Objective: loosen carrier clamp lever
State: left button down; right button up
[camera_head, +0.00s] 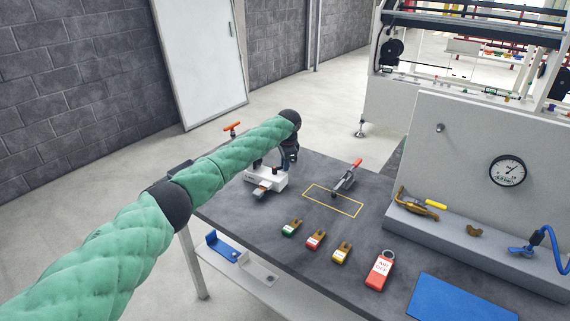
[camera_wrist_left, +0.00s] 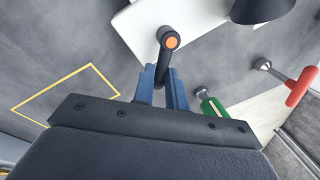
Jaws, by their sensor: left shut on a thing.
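My left gripper (camera_wrist_left: 163,86) has its two blue fingers closed around a black clamp lever (camera_wrist_left: 170,62) with an orange end cap. The lever is between the fingers in the left wrist view, its capped end showing just beyond them. A white carrier block (camera_wrist_left: 190,15) lies beyond the lever. In the head view the white block (camera_head: 266,184) sits on the dark table, and my left gripper (camera_head: 288,160) is at its far side, partly covered by my green-sleeved arm. The lever cannot be made out there. My right gripper is not in view.
A yellow outline (camera_head: 334,212) and a red-handled toggle clamp (camera_head: 346,178) lie right of the block. Green (camera_head: 291,227), red (camera_head: 315,240) and yellow (camera_head: 341,252) tags lie in front. An orange-handled part (camera_head: 232,128) stands at the left. A grey panel with gauge (camera_head: 507,171) stands right.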

pick_arm(q)
jog(key=n, duration=0.2)
jog(key=w+n, duration=0.1)
jog(key=shift+w+a+n+y, duration=0.1)
jog(key=shift+a+n+y, duration=0.05)
jog(key=shift+n+y, duration=0.25)
jog(key=shift+w+a+n, duration=0.15)
jog(key=shift+w+n, duration=0.1)
jog(key=shift+n, duration=0.55)
jog(key=shift+w+a+n+g, duration=0.25)
jog(key=shift+n+g, duration=0.15)
jog(key=shift+n, duration=0.5)
jog(key=shift+w+a+n+y, duration=0.2)
jog(key=shift+n+y, duration=0.1)
jog(key=shift+n, duration=0.4)
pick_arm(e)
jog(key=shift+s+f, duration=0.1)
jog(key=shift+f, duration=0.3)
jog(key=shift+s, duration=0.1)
pick_arm(q)
jog(key=c, duration=1.5)
grip_release()
jog(key=shift+o, duration=0.5)
jog(key=shift+r, duration=0.1)
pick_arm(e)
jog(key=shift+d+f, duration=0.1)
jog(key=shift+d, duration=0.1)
